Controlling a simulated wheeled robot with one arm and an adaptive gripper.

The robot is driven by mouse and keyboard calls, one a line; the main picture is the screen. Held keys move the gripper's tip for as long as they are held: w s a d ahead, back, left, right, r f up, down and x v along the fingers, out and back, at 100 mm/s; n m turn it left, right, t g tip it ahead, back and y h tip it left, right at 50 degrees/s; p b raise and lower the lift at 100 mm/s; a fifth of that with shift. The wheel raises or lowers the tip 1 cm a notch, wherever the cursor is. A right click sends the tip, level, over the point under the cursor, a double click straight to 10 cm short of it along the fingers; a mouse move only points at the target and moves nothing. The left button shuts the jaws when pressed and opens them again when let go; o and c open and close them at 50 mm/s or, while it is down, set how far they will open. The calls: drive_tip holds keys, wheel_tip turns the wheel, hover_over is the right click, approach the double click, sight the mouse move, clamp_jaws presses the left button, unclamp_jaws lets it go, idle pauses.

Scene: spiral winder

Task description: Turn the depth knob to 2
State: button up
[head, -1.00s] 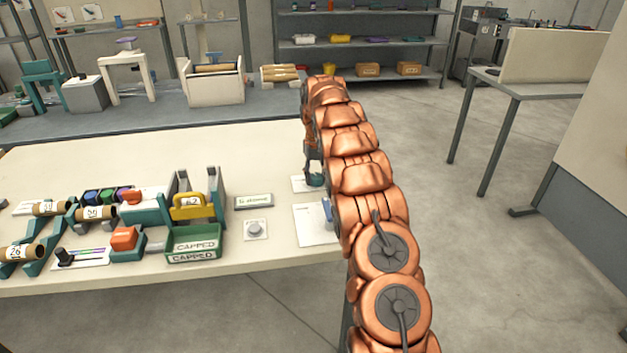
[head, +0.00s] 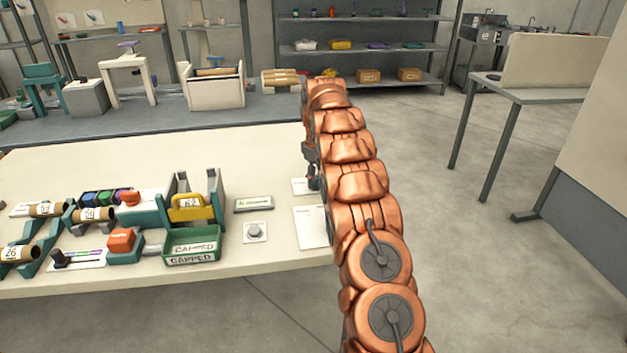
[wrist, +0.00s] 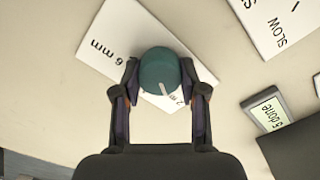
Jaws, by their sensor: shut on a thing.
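The depth knob is a round teal knob (wrist: 158,68) with a white pointer line, on a white plate (wrist: 112,45). The plate is printed "6 mm" at one end and a partly covered "2 m…" at the other. The pointer line points toward the "2" end. My gripper (wrist: 160,88) has one finger on each side of the knob and is shut on it. In the head view my arm hides most of the knob, and only the edge of its white plate (head: 299,186) shows clearly.
In the head view a grey dial (head: 255,231), a green "CAPPED" bin (head: 192,258) and a yellow-handled part (head: 190,208) stand to the left. The back of the table is clear.

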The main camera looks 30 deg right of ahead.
drive_tip(key=shift+w+r, duration=0.1)
drive_tip(key=shift+w, duration=0.05)
drive_tip(key=o, duration=1.1)
drive_tip(key=shift+o, duration=0.2)
